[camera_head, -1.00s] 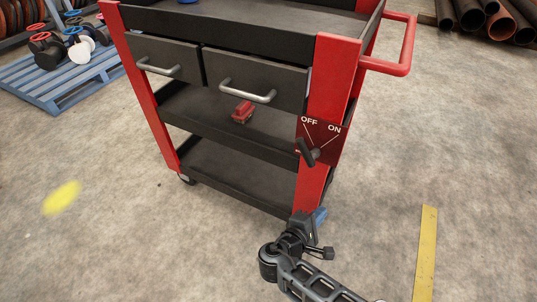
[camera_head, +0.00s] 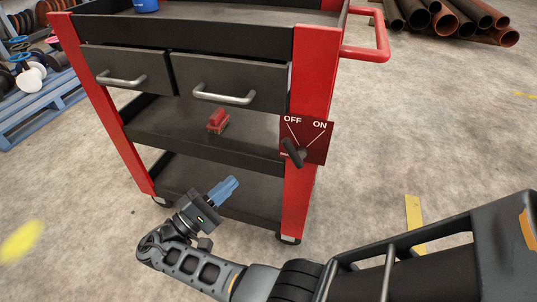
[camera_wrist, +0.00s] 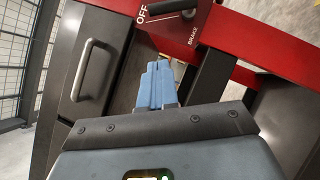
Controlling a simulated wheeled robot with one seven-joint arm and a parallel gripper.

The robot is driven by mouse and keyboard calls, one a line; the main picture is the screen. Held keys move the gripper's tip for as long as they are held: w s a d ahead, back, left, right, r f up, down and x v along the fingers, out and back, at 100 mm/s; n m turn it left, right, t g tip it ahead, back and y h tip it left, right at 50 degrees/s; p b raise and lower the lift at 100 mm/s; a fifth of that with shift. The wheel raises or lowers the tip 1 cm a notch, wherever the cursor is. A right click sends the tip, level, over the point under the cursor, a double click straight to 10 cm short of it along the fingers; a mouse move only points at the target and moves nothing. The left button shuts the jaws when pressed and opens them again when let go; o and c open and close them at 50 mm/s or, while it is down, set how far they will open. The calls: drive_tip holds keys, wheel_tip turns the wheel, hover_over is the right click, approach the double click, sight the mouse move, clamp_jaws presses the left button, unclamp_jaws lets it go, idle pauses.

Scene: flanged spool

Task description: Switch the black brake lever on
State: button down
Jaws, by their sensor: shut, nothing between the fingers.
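The black brake lever (camera_head: 292,152) is on a dark red plate marked OFF and ON, fixed to the cart's right front post. It tilts up and left, toward the OFF mark. It also shows at the top of the wrist view (camera_wrist: 172,7), near the OFF lettering. My gripper (camera_head: 230,186) has blue fingers, shut and empty. It is in front of the cart's lower shelf, below and left of the lever and apart from it. The blue fingers point toward the cart in the wrist view (camera_wrist: 158,82).
The red and black tool cart (camera_head: 305,200) has two drawers with metal handles (camera_head: 224,95). A red object (camera_head: 217,121) lies on the middle shelf. A blue pallet with weights (camera_head: 35,100) stands at the left, pipes (camera_head: 450,20) at the back right.

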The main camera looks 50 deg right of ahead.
drive_tip(key=s+r+p+x, duration=0.1)
drive_tip(key=s+p+x, duration=0.1)
drive_tip(key=x, duration=1.1)
drive_tip(key=shift+s+a+p, duration=0.3)
drive_tip(key=shift+a+p, duration=0.15)
drive_tip(key=shift+p, duration=0.4)
drive_tip(key=shift+r, duration=0.15)
